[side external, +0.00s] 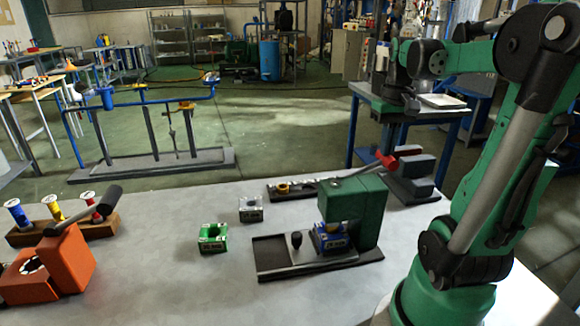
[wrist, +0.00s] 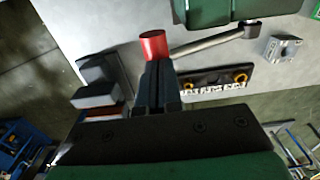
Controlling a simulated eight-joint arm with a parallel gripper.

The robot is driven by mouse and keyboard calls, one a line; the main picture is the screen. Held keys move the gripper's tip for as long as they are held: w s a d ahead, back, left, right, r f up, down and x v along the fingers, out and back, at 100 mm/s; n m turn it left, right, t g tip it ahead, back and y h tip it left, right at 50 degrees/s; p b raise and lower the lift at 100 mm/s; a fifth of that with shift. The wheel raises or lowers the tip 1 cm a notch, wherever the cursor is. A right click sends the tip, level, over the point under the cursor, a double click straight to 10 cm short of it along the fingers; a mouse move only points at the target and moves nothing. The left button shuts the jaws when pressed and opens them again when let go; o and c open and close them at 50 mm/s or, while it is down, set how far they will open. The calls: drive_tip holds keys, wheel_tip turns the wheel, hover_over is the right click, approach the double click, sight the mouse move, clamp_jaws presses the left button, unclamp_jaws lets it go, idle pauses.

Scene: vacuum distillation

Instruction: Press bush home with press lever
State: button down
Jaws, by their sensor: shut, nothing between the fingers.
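The green press (side external: 350,210) stands on a dark base on the bench. Its grey lever (side external: 357,173) slants up to the right and ends in a red knob (side external: 388,160). A blue block (side external: 328,240) sits under the press head; I cannot make out a bush in it. My gripper (side external: 410,106) is above the knob in the side view. In the wrist view my gripper (wrist: 156,75) is shut and empty, with its fingertips close to the red knob (wrist: 153,45). Whether they touch it, I cannot tell.
A dark rack (wrist: 213,87) with yellow rings lies behind the press. Grey stepped blocks (side external: 412,172) stand to its right. A green block (side external: 213,238) and a grey block (side external: 250,210) are left of the press. An orange device (side external: 68,262) and spools are further left.

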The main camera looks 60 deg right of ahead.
sight(390, 158)
drive_tip(key=shift+f, duration=0.1)
drive_tip(key=shift+s+d+f, duration=0.1)
drive_tip(key=shift+f, duration=0.55)
drive_tip(key=shift+s+d+f, duration=0.15)
drive_tip(key=shift+f, duration=0.25)
drive_tip(key=shift+s+d+f, duration=0.1)
drive_tip(key=shift+f, duration=0.5)
drive_tip(key=shift+s+d+f, duration=0.15)
drive_tip(key=shift+f, duration=0.45)
